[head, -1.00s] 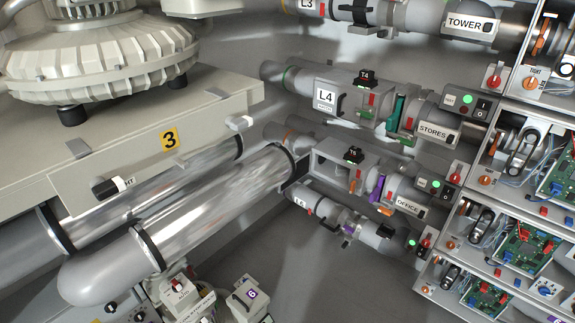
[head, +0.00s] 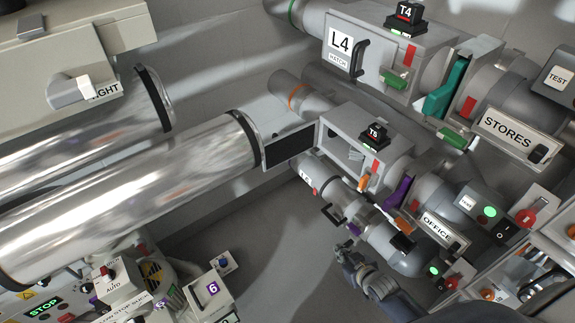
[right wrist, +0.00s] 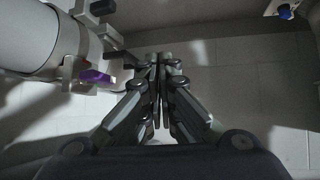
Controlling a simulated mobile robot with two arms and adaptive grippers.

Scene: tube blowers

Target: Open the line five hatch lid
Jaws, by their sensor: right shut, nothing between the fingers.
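The line five hatch box (head: 376,133), under the T5 tag, has an open front with its inside showing. A panel with a black face (head: 290,146) stands out from the box's left edge and looks like its lid swung open. No line five label is readable on it. My right gripper (head: 346,254) is below the box, beside the lower L6 pipe, apart from the lid. In the right wrist view its fingers (right wrist: 160,66) are together and empty. My left gripper is not in view.
The closed L4 hatch (head: 345,47) is above. A large metal duct (head: 130,185) fills the left. A black handle (head: 331,215) and the OFFICE pipe (head: 437,195) are close to my right gripper. In the right wrist view a pipe with a purple tab (right wrist: 95,76) is at left.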

